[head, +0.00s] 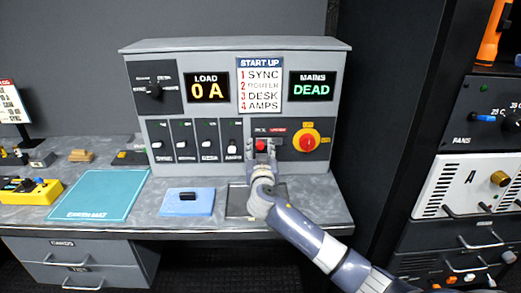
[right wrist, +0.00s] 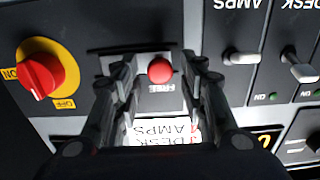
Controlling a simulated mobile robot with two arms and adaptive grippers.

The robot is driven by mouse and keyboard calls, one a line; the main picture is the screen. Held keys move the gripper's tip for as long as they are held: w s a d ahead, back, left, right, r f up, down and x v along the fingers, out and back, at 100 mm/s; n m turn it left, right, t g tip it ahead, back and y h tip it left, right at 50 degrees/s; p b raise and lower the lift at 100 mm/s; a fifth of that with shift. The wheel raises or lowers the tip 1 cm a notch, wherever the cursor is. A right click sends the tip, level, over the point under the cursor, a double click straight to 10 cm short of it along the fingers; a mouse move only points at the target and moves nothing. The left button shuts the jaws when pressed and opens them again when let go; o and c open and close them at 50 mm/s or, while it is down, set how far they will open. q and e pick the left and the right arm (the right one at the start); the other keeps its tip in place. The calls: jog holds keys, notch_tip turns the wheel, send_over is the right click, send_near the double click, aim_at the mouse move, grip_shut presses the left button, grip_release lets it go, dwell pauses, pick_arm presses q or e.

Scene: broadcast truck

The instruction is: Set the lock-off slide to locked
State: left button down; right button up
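The lock-off slide has a red knob (head: 262,145) on the grey panel, left of the red rotary mains switch (head: 306,140) on its yellow plate. In the right wrist view, which shows the panel upside down, the red knob (right wrist: 160,70) stands beside the word FREE. My right gripper (head: 262,151) is at the slide. In the wrist view its fingers (right wrist: 158,76) are apart, one on each side of the knob, with visible gaps. The fingers hide part of the slide plate. My left gripper is not in view.
The load display (head: 207,88) reads 0 A and the mains display (head: 311,87) reads DEAD. A blue block (head: 187,203) and a teal mat (head: 100,195) lie on the bench. An equipment rack (head: 470,185) stands right.

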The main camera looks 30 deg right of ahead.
aim_at(276, 141)
grip_shut()
jog(key=s+d, duration=0.1)
jog(key=d, duration=0.1)
jog(key=s+d, duration=0.1)
jog(key=d, duration=0.1)
jog(key=shift+s+f+b, duration=0.1)
jog(key=shift+s+b, duration=0.2)
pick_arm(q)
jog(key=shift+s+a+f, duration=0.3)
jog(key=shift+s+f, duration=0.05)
pick_arm(e)
jog(key=shift+o, duration=0.3)
grip_release()
jog(key=shift+d, duration=0.1)
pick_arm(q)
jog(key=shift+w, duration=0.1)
pick_arm(e)
jog(key=shift+o, duration=1.3)
jog(key=shift+d, duration=0.15)
jog(key=shift+s+a, duration=0.25)
jog(key=shift+a, duration=0.1)
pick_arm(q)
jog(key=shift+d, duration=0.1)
pick_arm(e)
jog(key=v, duration=1.1)
jog(key=shift+s, duration=0.25)
